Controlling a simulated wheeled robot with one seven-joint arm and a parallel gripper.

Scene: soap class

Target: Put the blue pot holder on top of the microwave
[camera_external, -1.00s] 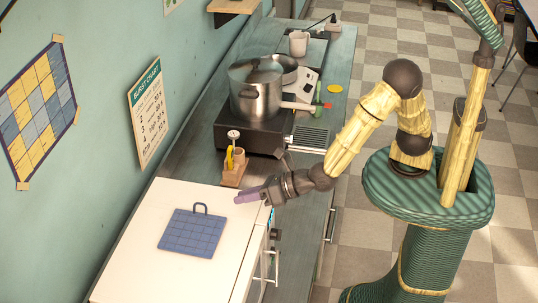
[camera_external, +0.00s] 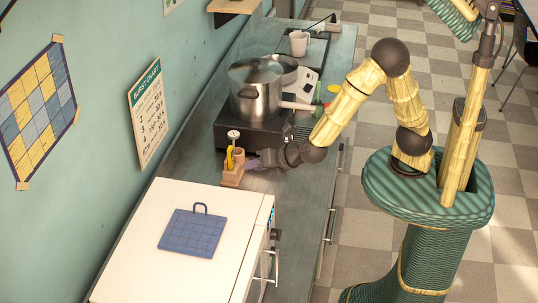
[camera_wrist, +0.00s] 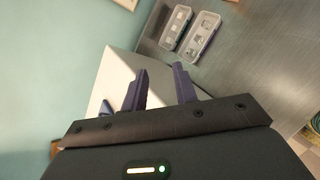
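The blue pot holder (camera_external: 192,233), a quilted square with a loop, lies flat on top of the white microwave (camera_external: 130,243). My gripper (camera_external: 252,163) is beyond the microwave's far edge, beside the wooden utensil holder, apart from the pot holder. In the wrist view my gripper (camera_wrist: 162,84) has its two purple fingers spread with nothing between them. A blue corner, apparently of the pot holder (camera_wrist: 107,108), shows left of the fingers on the white microwave top (camera_wrist: 108,80); the rest is hidden.
The wooden utensil holder (camera_external: 233,175) stands close to my gripper. A steel pot (camera_external: 256,98) sits on a dark cooker (camera_external: 232,139) farther back. The wrist view shows two shallow trays (camera_wrist: 201,38) on the grey counter (camera_wrist: 245,65). The wall borders the counter on the left.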

